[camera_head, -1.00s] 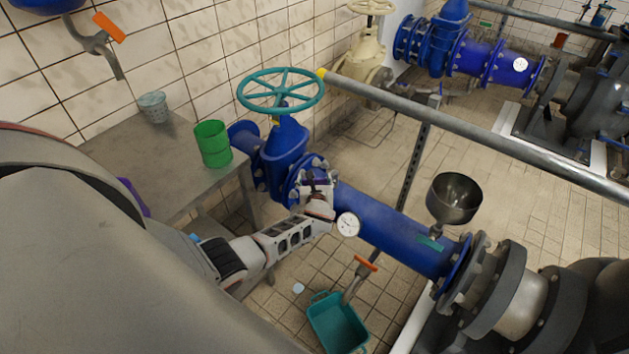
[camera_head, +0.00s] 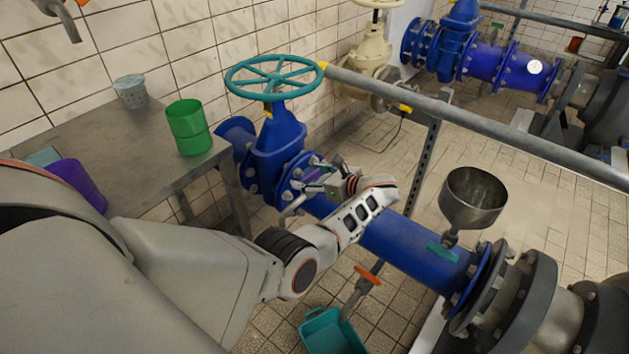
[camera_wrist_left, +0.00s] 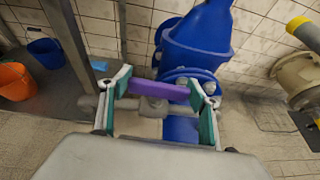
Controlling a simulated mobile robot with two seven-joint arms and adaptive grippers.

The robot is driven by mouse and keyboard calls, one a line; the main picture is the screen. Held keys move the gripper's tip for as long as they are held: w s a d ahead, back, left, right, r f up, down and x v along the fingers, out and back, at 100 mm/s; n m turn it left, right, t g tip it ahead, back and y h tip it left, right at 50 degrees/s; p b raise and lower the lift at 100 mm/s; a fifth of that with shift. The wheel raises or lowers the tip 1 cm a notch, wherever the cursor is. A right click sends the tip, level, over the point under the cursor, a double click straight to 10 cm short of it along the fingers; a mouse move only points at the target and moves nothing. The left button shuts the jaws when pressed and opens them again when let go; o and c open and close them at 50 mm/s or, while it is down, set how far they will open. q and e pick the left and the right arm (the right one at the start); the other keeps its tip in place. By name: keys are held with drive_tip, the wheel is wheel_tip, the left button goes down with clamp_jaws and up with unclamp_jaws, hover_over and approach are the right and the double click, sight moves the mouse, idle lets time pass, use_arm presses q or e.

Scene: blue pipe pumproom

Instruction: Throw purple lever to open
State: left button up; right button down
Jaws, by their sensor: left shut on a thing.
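The purple lever (camera_wrist_left: 160,90) lies crosswise between the fingers of my left gripper (camera_wrist_left: 158,94) in the left wrist view, above a grey valve body. The gripper is shut on the lever, gripping it towards its two ends. In the head view my left gripper (camera_head: 322,182) is at the blue pipe's flange, just below the teal handwheel. Only a small purple patch of the lever (camera_head: 313,176) shows there, and the fingers hide most of it. My right gripper is not in view.
A teal handwheel (camera_head: 275,76) tops the blue valve (camera_head: 279,146). A grey rail (camera_head: 460,115) crosses behind. A metal funnel (camera_head: 473,197) stands right of my arm. An orange-handled tap (camera_head: 367,275) and teal bin (camera_head: 330,332) are below. A table (camera_head: 105,153) holds a green cup (camera_head: 189,127).

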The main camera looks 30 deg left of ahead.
sight(310, 176)
use_arm(q)
drive_tip(key=shift+f+n+g+b, duration=0.35)
drive_tip(key=shift+n+g+b, duration=0.05)
drive_tip(key=shift+r+g, duration=0.25)
drive_tip(key=shift+g, duration=0.05)
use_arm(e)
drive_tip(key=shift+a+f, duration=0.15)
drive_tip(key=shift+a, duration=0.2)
use_arm(q)
drive_tip(key=o, duration=1.1)
drive_tip(key=shift+r, duration=0.1)
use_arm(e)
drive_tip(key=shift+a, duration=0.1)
use_arm(q)
wheel_tip(310, 176, up, 10)
